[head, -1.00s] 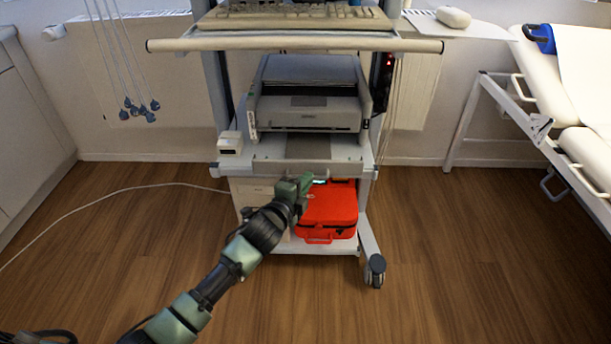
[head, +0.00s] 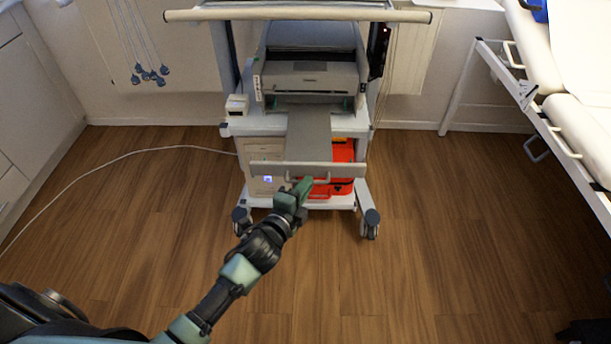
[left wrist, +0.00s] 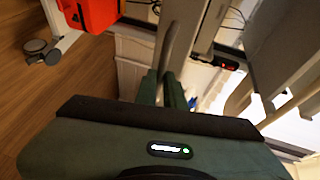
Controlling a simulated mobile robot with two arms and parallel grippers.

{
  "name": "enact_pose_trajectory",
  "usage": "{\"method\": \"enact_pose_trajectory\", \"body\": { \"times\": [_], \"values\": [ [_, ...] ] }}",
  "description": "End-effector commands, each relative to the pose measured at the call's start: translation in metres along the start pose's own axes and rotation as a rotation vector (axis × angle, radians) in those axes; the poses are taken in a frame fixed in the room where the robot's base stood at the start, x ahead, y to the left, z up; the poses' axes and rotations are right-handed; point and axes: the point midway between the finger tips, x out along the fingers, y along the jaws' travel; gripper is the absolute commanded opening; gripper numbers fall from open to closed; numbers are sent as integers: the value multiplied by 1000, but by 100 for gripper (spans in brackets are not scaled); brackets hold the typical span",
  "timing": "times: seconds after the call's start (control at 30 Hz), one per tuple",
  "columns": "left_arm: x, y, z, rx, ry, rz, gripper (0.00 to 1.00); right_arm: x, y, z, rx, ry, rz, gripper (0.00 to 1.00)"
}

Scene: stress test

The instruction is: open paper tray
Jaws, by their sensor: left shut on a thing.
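The paper tray (head: 311,136) is a grey slab that sticks well out toward me from under the printer (head: 312,75). A wide front panel (head: 265,169) with a bar handle crosses its near end. My left gripper (head: 302,184) is at this handle and is shut on it. In the left wrist view, the gripper fingers (left wrist: 163,87) are closed around the curved grey handle (left wrist: 172,42). The exact contact is partly hidden by the fingers.
The printer stands on a wheeled cart with a push bar (head: 300,15) above. A red case (head: 342,155) sits on the lower shelf below the tray. A white bed (head: 560,110) is at the right. The wooden floor in front is clear, with a thin cable at left.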

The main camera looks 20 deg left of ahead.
Motion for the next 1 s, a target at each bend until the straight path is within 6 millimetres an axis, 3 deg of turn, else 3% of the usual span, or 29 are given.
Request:
{"method": "enact_pose_trajectory", "body": {
  "times": [0.53, 0.57, 0.87, 1.0],
  "values": [
    [-5, 1, 0, 1, -3, 0, 0, 8, -1, 4, -1, -4, -1, 36],
    [-5, 1, 0, 1, -3, 0, 18, 8, -1, 4, -1, -4, -1, 36],
    [-5, 1, -1, 1, -1, -1, 19, 8, -1, 4, -1, -3, -1, 36],
    [-14, 1, -1, 1, -1, 0, 19, 6, -1, 3, -1, 1, -1, 36]
  ]
}}
